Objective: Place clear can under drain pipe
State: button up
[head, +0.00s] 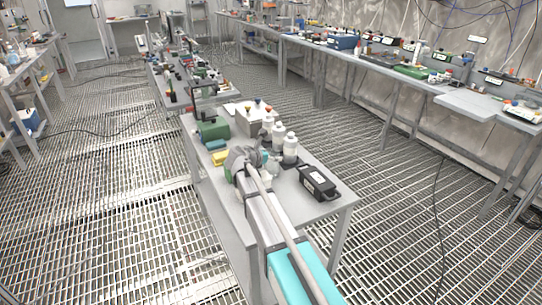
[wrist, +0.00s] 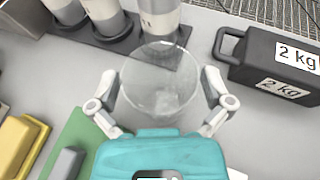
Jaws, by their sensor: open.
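A clear can (wrist: 160,92) stands on the grey table in the wrist view, seen from above. My gripper (wrist: 160,77) is open, with one finger on each side of the can; I cannot tell whether either finger touches it. In the head view my gripper (head: 246,157) is low over the near table and hides most of what lies behind it. I cannot pick out a drain pipe in either view.
White bottles (head: 290,146) in dark holders stand just beyond the can. A black 2 kg weight (wrist: 275,62) lies to the right. Yellow (wrist: 22,145) and green blocks lie left.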

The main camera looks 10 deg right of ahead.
jog(key=p+v, duration=0.4)
jog(key=v, duration=0.8)
jog(key=shift+r, duration=0.1)
dwell(0.4)
